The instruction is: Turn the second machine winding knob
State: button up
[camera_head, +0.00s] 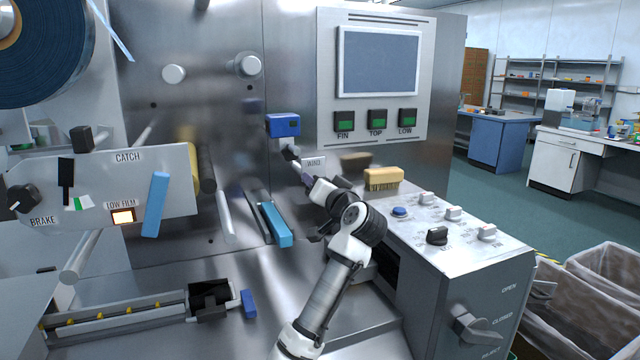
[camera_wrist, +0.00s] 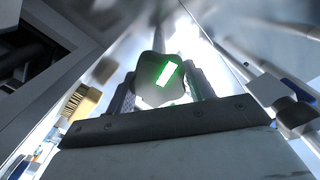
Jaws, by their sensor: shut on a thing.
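The winding knob (camera_wrist: 149,76) is a dark, rounded knob with a bright green-and-white mark on its face. In the wrist view it sits between the two fingers of my gripper (camera_wrist: 163,84), which are shut on its sides. There the gripper and wrist cover most or all of the knob.
A yellow brush (camera_head: 383,179) lies on the steel console, right of my wrist. Several switches and a blue button (camera_head: 400,212) stand on the console top. A blue-handled lever (camera_head: 275,224) is close on the left. A screen (camera_head: 379,61) is above.

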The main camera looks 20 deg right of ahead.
jog(key=m+p, duration=0.1)
jog(key=m, duration=0.2)
jog(key=shift+m, duration=0.3)
jog(key=m+p, duration=0.1)
jog(key=m, duration=0.2)
jog(key=shift+d+m+p, duration=0.1)
jog(key=shift+m+p, duration=0.2)
jog(key=shift+p, duration=0.05)
jog(key=m+p, duration=0.2)
jog(key=m, duration=0.2)
jog(key=shift+f+m, duration=0.15)
jog(key=shift+m, duration=0.15)
jog(key=shift+f+m+p, duration=0.2)
jog(key=shift+m+p, duration=0.55)
jog(key=shift+m, duration=0.95)
jog(key=o, duration=1)
jog(key=shift+s, duration=0.1)
